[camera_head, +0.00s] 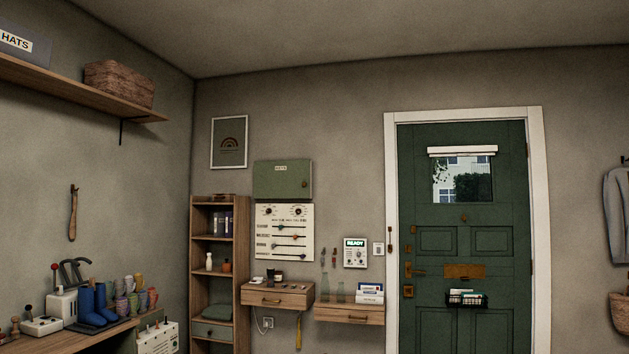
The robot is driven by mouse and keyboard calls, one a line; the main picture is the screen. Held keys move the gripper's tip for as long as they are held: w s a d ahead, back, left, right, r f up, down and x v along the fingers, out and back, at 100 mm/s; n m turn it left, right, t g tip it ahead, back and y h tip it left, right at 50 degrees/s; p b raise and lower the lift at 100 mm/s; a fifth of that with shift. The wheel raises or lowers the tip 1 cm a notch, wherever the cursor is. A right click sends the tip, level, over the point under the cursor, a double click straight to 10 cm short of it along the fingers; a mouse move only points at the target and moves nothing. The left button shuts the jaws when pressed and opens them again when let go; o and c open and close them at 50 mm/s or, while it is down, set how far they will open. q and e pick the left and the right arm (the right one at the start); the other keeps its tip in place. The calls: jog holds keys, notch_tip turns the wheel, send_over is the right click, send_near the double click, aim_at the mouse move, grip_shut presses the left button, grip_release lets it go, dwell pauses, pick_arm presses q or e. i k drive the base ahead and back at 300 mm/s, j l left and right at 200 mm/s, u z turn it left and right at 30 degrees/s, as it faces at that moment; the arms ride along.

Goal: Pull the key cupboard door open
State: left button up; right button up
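The key cupboard (282,181) is a green box on the back wall, left of the middle of the head view. Its green front appears closed, with a small pale label near the top and a small brown knob at the right side. Its inside is hidden. A pale panel with dials and sliders (284,231) hangs directly below it. Neither of my grippers shows in this view.
A wooden shelf unit (242,285) stands left of the cupboard. Below the panel are two wall drawers, one left (277,295) and one right (349,313). A green door (420,300) is to the right.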

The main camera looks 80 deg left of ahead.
aim_at(286, 179)
jog(key=u, duration=2.95)
jog(key=i+z, duration=0.4)
jog(key=i, duration=2.9)
